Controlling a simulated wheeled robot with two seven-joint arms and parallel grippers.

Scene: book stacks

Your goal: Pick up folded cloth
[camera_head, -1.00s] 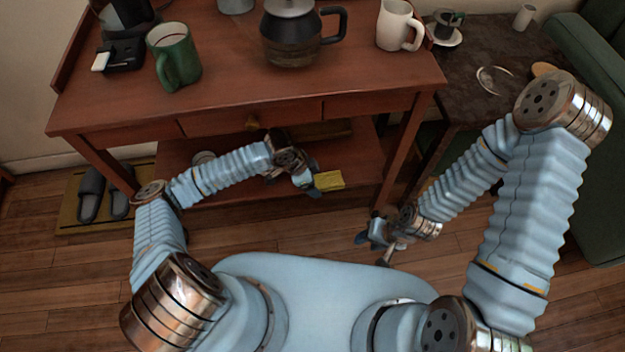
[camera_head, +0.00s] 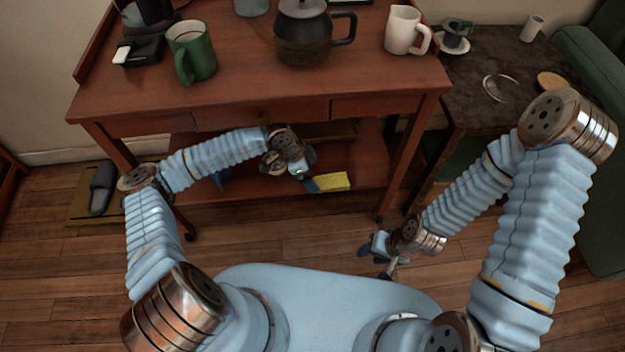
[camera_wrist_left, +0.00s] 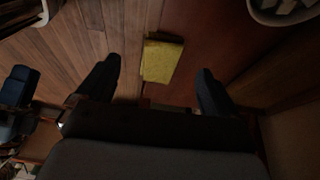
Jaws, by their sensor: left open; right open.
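The folded cloth (camera_head: 333,181) is yellow and lies on the lower shelf of the red-brown wooden table, near the shelf's front edge. In the left wrist view the cloth (camera_wrist_left: 162,60) shows ahead of and between the two spread fingers. My left gripper (camera_head: 312,182) is at the lower shelf, just left of the cloth, and part of it overlaps the cloth's left end in the head view. It also shows open and empty in the left wrist view (camera_wrist_left: 152,88). My right gripper (camera_head: 378,256) hangs low over the floor in front of the table, open and empty.
The table top (camera_head: 250,95) above my left gripper holds a green mug (camera_head: 192,52), a dark coffee pot (camera_head: 303,35) and a white mug (camera_head: 403,30). A table leg (camera_head: 397,165) stands right of the cloth. A dark side table (camera_head: 490,75) is at right. Slippers (camera_head: 101,188) lie at left.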

